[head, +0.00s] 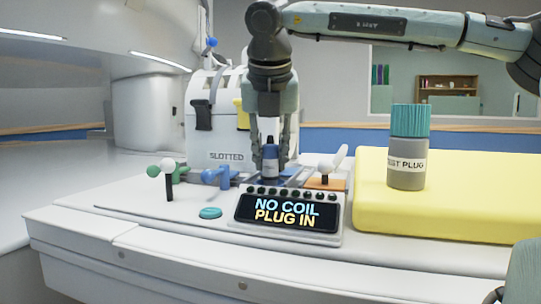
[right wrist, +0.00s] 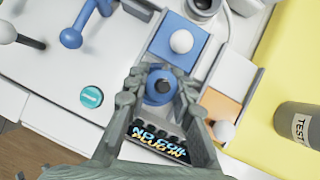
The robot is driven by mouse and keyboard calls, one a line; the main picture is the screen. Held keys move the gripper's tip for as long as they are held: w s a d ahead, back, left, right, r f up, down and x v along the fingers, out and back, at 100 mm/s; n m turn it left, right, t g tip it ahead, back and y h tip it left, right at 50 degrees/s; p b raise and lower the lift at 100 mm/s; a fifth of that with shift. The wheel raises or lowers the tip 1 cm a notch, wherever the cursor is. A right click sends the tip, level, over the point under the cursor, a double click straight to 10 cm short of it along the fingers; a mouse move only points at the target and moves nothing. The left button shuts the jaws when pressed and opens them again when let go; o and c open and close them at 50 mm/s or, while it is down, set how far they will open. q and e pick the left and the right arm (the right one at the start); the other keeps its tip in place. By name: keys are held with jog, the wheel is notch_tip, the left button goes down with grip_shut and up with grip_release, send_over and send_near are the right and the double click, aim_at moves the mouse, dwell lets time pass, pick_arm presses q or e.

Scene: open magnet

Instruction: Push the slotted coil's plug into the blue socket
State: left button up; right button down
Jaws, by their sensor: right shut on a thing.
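My right gripper (head: 270,148) points straight down over the table, its fingers shut around a small dark blue-grey plug (head: 270,162) with a pale label. In the right wrist view, the plug (right wrist: 160,86) is a blue round top with a dark centre between the fingertips (right wrist: 158,80). The white slotted coil (head: 215,143), marked SLOTTED, stands behind and left of the gripper. A blue square panel (right wrist: 166,43) with a white ball knob lies just beyond the plug. The plug's lower end and any blue socket under it are hidden. My left gripper is not in view.
A console display (head: 287,213) reads "NO COIL PLUG IN". An orange panel (head: 327,184) with a white knob, a blue lever (head: 218,177) and a green button (head: 210,213) are nearby.

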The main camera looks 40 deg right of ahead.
jog(key=shift+f+b, duration=0.5)
jog(key=shift+f, duration=0.05)
jog(key=c, duration=1.2)
grip_release()
jog(key=shift+r, duration=0.15)
jog(key=v, duration=1.2)
